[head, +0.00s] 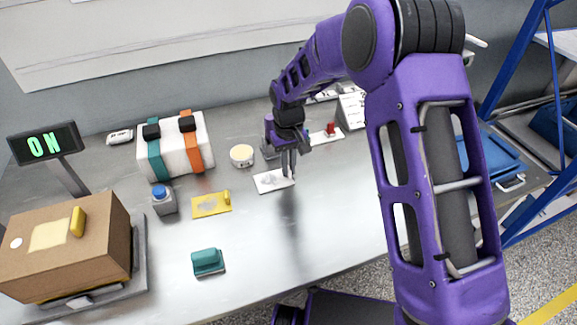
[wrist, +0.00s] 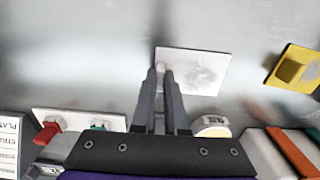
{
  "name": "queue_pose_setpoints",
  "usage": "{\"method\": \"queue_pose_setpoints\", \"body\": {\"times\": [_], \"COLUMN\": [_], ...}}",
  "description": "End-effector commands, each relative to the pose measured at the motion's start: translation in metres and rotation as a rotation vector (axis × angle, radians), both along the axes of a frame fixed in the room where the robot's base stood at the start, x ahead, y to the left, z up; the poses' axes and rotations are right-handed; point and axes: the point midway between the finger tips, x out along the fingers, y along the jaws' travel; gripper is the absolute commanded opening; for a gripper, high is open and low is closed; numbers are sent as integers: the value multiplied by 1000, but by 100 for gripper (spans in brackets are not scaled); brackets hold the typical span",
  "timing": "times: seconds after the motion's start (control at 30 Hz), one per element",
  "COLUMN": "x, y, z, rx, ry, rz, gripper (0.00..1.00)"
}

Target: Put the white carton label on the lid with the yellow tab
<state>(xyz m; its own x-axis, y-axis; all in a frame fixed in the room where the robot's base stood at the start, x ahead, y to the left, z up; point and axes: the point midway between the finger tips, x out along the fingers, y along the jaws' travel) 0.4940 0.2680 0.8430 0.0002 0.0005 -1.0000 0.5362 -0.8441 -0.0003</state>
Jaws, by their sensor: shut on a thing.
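The white carton label (head: 270,181) is a flat white card with grey marks and a small white grip. My gripper (head: 289,170) is shut on that grip at the card's right end. In the wrist view, the fingertips (wrist: 163,78) close at the label's (wrist: 205,75) left edge. I cannot tell whether the card touches the table. The lid with the yellow tab (head: 78,222) is the top of a brown carton (head: 75,262) at the left. A pale square patch and a small white disc also show on that lid.
A yellow card with a tab (head: 205,208), a blue-capped bottle (head: 163,200) and a teal block (head: 208,262) stand between label and carton. Behind are a strapped white box (head: 177,150), a round tin (head: 241,155) and an "ON" display (head: 45,143).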

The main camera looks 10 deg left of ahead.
Motion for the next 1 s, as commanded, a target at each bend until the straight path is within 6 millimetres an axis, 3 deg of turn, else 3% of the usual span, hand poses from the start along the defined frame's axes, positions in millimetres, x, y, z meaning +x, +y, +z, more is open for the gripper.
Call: {"method": "queue_pose_setpoints", "body": {"times": [0.07,0.1,0.27,0.67,1.0], "x": [0,0,0,1,1], "y": [0,0,0,0,0], "z": [-4,-4,-3,6,75], "rx": [0,0,0,1,1], "ry": [0,0,0,-2,-4], "rz": [0,0,0,-1,-1], "gripper": [0,13,41,41,41]}}
